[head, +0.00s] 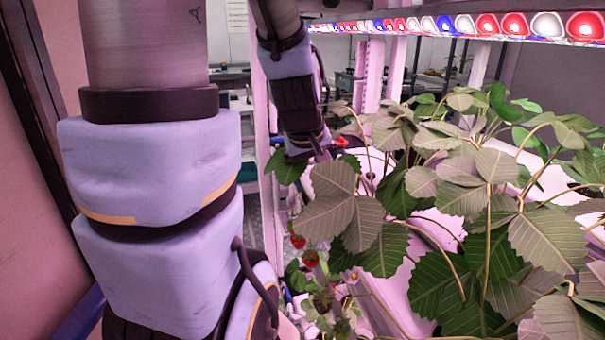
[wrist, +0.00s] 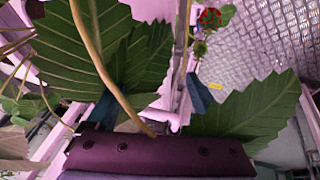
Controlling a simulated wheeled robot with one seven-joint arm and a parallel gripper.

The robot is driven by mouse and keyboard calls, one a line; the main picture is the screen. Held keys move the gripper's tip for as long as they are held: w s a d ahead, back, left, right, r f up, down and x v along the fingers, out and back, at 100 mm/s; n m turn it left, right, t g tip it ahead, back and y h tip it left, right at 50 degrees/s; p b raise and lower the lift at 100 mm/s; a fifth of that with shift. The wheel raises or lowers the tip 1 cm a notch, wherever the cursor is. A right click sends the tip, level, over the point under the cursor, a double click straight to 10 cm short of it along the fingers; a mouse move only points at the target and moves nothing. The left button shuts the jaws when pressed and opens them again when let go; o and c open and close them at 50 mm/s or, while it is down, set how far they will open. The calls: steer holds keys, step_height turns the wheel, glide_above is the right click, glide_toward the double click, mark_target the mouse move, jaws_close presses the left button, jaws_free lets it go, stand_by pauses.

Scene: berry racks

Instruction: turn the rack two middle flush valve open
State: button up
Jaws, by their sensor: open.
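My gripper (head: 318,152) is at the far end of my arm in the head view, beside the leaves at the rack's left edge and partly hidden. In the wrist view my gripper (wrist: 152,104) has two dark blue fingers apart, with leaves around them and nothing clearly held. A pale pink pipe-like part (wrist: 172,118) shows between the fingers; I cannot tell whether it belongs to the valve. A small red part (head: 342,141) shows just right of the gripper in the head view; I cannot tell what it is. No flush valve can be clearly made out.
Broad strawberry leaves (head: 440,180) fill the rack on the right and crowd the gripper. Red berries (head: 310,258) hang along its left edge; one berry (wrist: 210,17) shows in the wrist view. A lamp bar (head: 470,26) runs above. The patterned floor (wrist: 265,45) shows beyond.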

steer(key=s+a, duration=0.1)
steer(key=m, duration=0.1)
steer(key=s+a+g+p, duration=0.1)
steer(key=shift+s+a+f+m+y, duration=0.3)
steer(key=shift+s+a+m, duration=0.05)
steer(key=shift+m, duration=0.05)
